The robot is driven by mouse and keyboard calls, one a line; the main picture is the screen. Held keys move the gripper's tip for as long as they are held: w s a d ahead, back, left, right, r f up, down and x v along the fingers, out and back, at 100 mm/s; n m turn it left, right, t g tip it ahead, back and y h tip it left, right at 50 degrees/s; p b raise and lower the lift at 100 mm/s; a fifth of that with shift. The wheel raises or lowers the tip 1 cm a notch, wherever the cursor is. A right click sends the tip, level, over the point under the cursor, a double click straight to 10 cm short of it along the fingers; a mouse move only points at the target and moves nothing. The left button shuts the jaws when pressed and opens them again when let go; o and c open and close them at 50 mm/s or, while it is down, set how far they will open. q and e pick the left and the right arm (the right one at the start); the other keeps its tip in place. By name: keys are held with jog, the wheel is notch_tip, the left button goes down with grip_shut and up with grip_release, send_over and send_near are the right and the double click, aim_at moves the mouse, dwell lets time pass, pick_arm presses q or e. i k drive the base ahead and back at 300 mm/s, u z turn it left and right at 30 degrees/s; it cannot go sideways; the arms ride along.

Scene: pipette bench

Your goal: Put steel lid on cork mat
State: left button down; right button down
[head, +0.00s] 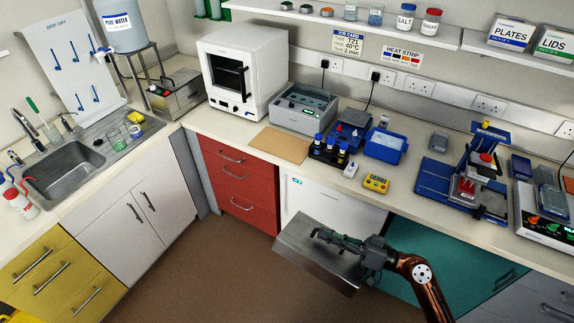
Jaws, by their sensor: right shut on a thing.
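The steel lid (299,251) is a flat grey metal plate, held tilted in the air in front of the bench and off its surface. My right gripper (332,239) is shut on the lid, its dark fingers across the upper face and hiding part of it. My right arm comes in from the bottom right. The cork mat (279,145) is a flat tan rectangle on the counter above the red drawers, with nothing on it. It lies farther back and to the left of the lid. My left gripper is out of view.
A grey bath (306,108) stands behind the mat and a white oven (243,70) is at its back left. A rack of dark bottles (330,151) stands right of the mat. The counter's front edge and white appliance front (320,200) lie behind the lid.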

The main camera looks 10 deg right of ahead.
aim_at(265, 146)
jog(key=u, duration=1.35)
jog(key=i, duration=1.6)
jog(key=z, duration=1)
jog(key=i, duration=0.5)
jog(key=z, duration=0.65)
